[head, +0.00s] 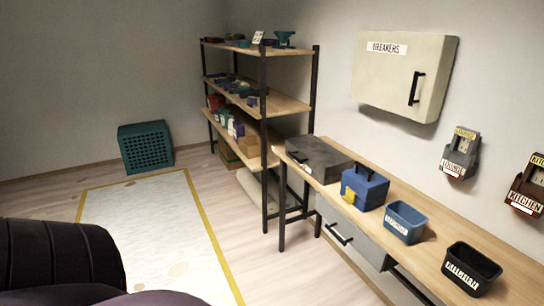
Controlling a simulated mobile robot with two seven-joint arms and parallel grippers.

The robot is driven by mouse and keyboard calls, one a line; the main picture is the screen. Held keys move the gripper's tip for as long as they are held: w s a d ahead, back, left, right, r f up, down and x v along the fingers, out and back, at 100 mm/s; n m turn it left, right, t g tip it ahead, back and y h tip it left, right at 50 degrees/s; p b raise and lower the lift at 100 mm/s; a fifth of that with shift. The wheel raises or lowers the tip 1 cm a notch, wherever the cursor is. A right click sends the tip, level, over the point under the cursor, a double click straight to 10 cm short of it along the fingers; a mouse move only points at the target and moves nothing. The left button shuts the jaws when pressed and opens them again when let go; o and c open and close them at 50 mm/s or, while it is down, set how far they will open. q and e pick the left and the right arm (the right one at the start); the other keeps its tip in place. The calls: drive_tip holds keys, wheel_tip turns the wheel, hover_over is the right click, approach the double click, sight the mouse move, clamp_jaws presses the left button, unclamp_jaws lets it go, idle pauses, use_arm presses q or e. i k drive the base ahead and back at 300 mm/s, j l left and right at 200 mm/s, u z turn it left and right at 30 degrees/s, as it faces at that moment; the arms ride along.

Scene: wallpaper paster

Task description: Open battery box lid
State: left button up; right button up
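A small blue box (365,188) with a dark handle on top and a yellow front patch stands on the wooden wall bench. Its lid looks shut. A flat dark grey case (318,159) with a handle lies behind it at the bench's far end, also shut. No readable label shows which of the two is the battery box. Neither of my grippers is in view.
Two open bins, one blue (405,222) and one black (471,269), stand nearer on the bench (432,207). A drawer (350,229) is under it. A breaker cabinet (405,75) hangs above. Loaded shelves (262,101) stand behind; a rug (150,230) covers open floor.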

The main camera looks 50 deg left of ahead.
sight(328, 161)
drive_tip(key=j+u, duration=0.1)
drive_tip(key=u, duration=1.35)
drive_tip(key=i+j, duration=0.65)
drive_tip(key=i+j+z, duration=0.1)
drive_tip(key=i+j, duration=0.5)
drive_tip(key=j, duration=0.2)
